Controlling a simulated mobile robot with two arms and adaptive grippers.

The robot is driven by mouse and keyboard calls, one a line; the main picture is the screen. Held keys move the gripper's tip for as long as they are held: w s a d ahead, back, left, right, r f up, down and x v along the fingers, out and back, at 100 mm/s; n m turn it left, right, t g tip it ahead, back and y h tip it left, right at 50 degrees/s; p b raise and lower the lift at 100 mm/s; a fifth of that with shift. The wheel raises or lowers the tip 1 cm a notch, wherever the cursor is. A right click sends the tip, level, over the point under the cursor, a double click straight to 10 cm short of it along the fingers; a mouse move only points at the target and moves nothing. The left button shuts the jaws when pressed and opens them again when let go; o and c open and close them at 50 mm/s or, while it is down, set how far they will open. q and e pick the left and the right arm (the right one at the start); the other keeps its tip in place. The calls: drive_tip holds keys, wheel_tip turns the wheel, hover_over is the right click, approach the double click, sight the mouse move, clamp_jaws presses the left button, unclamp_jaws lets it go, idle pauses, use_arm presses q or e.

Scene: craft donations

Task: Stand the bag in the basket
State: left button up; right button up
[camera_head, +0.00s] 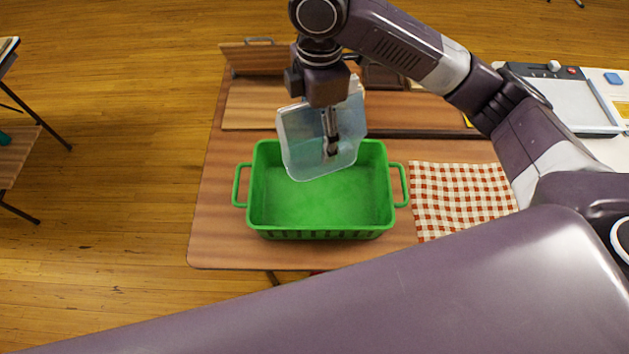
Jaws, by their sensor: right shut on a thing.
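A translucent pale-blue bag (304,150) hangs tilted from my right gripper (331,145), which is shut on it. The bag is in front of the back part of a green basket (320,233) with two side handles. Its lower edge appears over the basket's inside; I cannot tell whether it touches the floor of the basket. The basket stands on a wooden table and looks empty otherwise. The upper part of the bag is partly hidden behind the gripper. My left gripper is not in view.
A red-and-white checked cloth (460,195) lies right of the basket. Wooden boards or a box (255,105) lie behind it. The table (215,220) is bare at left. A paper-trimmer-like item (560,95) sits on a white surface at right.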

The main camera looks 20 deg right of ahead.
drive_tip(key=f, duration=0.6)
drive_tip(key=f+p, duration=0.1)
drive_tip(key=f, duration=0.5)
drive_tip(key=s+f, duration=0.1)
drive_tip(key=f, duration=0.5)
drive_tip(key=shift+s+f, duration=0.1)
drive_tip(key=shift+f, duration=0.45)
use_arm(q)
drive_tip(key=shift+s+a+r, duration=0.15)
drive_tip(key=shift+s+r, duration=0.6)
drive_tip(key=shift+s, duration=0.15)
use_arm(e)
drive_tip(key=shift+f, duration=0.1)
drive_tip(key=o, duration=0.9)
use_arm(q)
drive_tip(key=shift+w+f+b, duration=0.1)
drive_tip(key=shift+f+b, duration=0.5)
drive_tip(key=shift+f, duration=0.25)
use_arm(e)
wheel_tip(320, 180, up, 12)
drive_tip(key=shift+r, duration=0.1)
